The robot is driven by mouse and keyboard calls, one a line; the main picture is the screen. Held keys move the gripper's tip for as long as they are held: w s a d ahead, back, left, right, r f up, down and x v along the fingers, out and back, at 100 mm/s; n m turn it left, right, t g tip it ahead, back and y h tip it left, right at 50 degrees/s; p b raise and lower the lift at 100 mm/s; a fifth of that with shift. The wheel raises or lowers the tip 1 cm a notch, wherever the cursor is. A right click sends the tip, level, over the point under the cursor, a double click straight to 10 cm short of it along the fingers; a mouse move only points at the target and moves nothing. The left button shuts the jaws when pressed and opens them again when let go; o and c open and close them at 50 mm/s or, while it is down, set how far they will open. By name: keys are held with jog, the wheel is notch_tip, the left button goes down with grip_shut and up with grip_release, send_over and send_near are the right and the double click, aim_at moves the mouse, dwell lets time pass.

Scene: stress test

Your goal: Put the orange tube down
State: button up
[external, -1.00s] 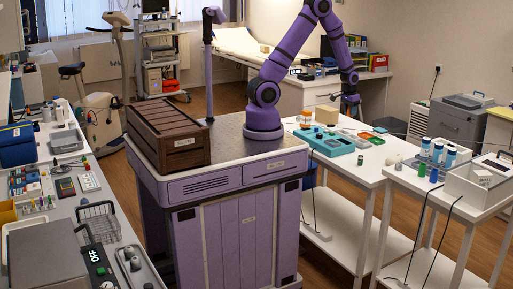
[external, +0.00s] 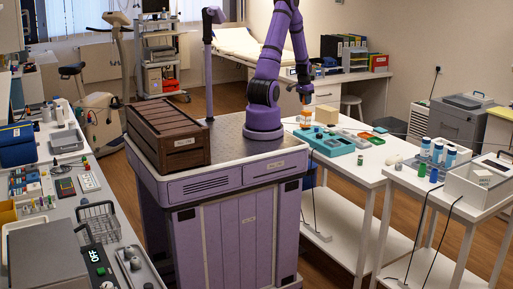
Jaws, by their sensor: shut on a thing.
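My gripper (external: 304,90) is small in the external view, over the back left part of the white table, pointing down. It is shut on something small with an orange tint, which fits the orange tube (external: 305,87). The gripper looks a little above the table top, left of and behind the tan block (external: 326,114). I cannot tell how large the gap below it is.
A teal tray (external: 332,146) stands at the white table's front left. Small flat trays (external: 365,138) lie mid-table. Blue-capped bottles (external: 438,152) and a white box (external: 480,184) stand on the right table.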

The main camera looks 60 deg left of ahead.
jog(key=shift+n, duration=0.7)
jog(key=s+a, duration=0.3)
jog(key=s, duration=0.1)
jog(key=s+a, duration=0.8)
jog(key=s, duration=0.1)
jog(key=shift+s+a+r, duration=0.1)
jog(key=shift+a+r, duration=0.1)
jog(key=shift+a, duration=0.05)
send_over(288, 124)
jog(key=s, duration=0.1)
jog(key=f, duration=1.4)
jog(key=shift+d+f, duration=0.15)
jog(key=shift+d, duration=0.1)
jog(key=shift+f, duration=1.75)
jog(key=o, duration=0.9)
jog(key=shift+f, duration=0.1)
